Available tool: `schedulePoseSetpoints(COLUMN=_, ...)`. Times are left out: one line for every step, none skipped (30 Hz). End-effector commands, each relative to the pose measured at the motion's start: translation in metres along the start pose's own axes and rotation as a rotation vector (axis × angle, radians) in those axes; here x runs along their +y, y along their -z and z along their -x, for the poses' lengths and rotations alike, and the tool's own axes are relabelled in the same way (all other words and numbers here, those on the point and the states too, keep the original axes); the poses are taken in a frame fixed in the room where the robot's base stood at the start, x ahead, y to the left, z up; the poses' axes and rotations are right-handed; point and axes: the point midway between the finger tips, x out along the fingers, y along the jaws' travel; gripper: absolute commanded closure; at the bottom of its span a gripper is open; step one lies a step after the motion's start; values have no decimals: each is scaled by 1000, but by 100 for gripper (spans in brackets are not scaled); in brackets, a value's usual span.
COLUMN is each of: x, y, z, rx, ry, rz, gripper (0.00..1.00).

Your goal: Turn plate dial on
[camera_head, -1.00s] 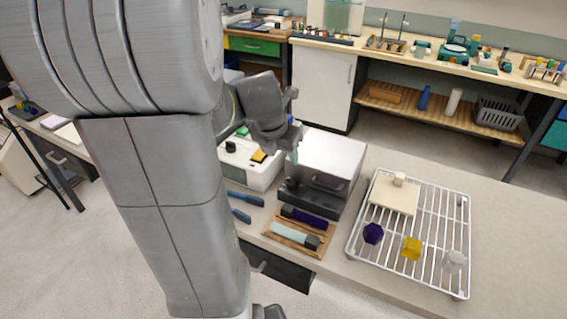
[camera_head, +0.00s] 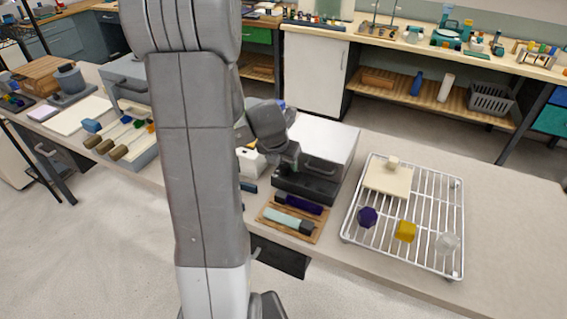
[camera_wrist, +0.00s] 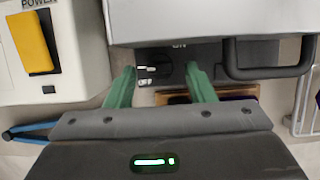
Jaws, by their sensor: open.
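A grey metal box (camera_head: 326,140) stands on a dark base (camera_head: 318,190) on the bench. In the wrist view the box (camera_wrist: 200,22) has a dark handle (camera_wrist: 268,70) on its front. A small dark dial (camera_wrist: 147,70) with white marks sits on the dark panel below, near a partly cut-off "ON" label. My gripper (camera_wrist: 161,70) has two green fingers spread apart, one on each side of the dial. It is open. I cannot tell whether either finger touches the dial. In the head view my gripper (camera_head: 289,160) is at the base's left end, its fingertips hidden.
A white device (camera_wrist: 60,60) with a yellow switch (camera_wrist: 31,42) and a "POWER" label is close on the left. A wooden tray (camera_head: 268,217) with purple and pale green items lies in front. A white wire rack (camera_head: 432,215) stands to the right.

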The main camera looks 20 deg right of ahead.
Motion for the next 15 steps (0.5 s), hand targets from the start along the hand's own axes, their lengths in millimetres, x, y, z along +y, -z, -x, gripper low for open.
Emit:
schedulePoseSetpoints(x=0, y=0, z=-3, rx=1, ry=0, rz=0, gripper=51)
schedulePoseSetpoints(x=0, y=0, z=-4, rx=1, ry=0, rz=0, gripper=51)
schedulePoseSetpoints(x=0, y=0, z=-4, rx=0, ry=0, rz=0, gripper=51)
schedulePoseSetpoints(x=0, y=0, z=-5, rx=0, ry=0, rz=0, gripper=51)
schedulePoseSetpoints(x=0, y=0, z=-5, rx=0, ry=-1, rz=0, gripper=51)
schedulePoseSetpoints(x=0, y=0, z=-5, rx=0, ry=-1, rz=0, gripper=51)
schedulePoseSetpoints(x=0, y=0, z=-5, rx=0, ry=-1, rz=0, gripper=51)
schedulePoseSetpoints(x=0, y=0, z=-5, rx=0, ry=-1, rz=0, gripper=51)
schedulePoseSetpoints(x=0, y=0, z=-5, rx=0, ry=-1, rz=0, gripper=51)
schedulePoseSetpoints(x=0, y=0, z=-5, rx=0, ry=-1, rz=0, gripper=51)
schedulePoseSetpoints(x=0, y=0, z=-5, rx=0, ry=-1, rz=0, gripper=51)
schedulePoseSetpoints(x=0, y=0, z=-5, rx=0, ry=-1, rz=0, gripper=59)
schedulePoseSetpoints(x=0, y=0, z=-5, rx=0, ry=-1, rz=0, gripper=65)
schedulePoseSetpoints(x=0, y=0, z=-5, rx=0, ry=-1, rz=0, gripper=71)
schedulePoseSetpoints(x=0, y=0, z=-5, rx=0, ry=-1, rz=0, gripper=78)
